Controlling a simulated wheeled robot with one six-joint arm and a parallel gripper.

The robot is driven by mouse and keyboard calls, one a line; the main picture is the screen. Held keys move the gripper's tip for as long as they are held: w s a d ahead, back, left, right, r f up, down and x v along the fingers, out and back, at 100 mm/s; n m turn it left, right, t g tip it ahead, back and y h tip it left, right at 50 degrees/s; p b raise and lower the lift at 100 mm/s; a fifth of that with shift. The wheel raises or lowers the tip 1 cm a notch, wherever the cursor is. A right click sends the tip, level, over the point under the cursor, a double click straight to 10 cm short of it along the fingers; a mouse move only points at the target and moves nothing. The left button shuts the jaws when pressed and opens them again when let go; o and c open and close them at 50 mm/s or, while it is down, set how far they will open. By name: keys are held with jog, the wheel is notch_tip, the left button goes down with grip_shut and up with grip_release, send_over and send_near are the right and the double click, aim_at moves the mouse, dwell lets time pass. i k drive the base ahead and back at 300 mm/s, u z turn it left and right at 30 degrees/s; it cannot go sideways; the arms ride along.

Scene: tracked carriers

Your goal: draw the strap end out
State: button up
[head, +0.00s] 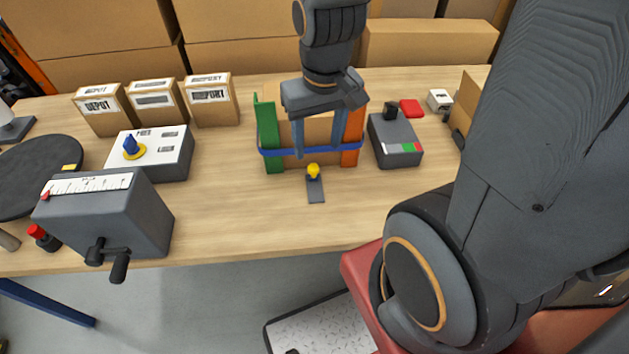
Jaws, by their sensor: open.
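A blue strap (279,153) runs across the front of a cardboard box (317,128) held between a green upright (267,133) and an orange upright (353,136). A dark grey strip (315,190) with a yellow knob (313,171) lies on the table just in front of the strap's middle. I cannot tell whether it is the strap end. My gripper (319,150) comes down from above the box, with its two fingers apart and pointing down close to the strap. I cannot tell whether they touch it. The box's back is hidden by my gripper.
Right of the box stands a grey device (395,140) with coloured buttons, near a red block (411,108). On the left are a white panel (150,153) with a blue knob, a grey crank box (105,220) and several small cartons (210,101).

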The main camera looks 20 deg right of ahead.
aim_at(313, 168)
jog(key=z, duration=0.95)
jog(key=k, duration=1)
jog(key=u, duration=0.9)
jog(key=i, duration=0.5)
jog(key=u, duration=0.05)
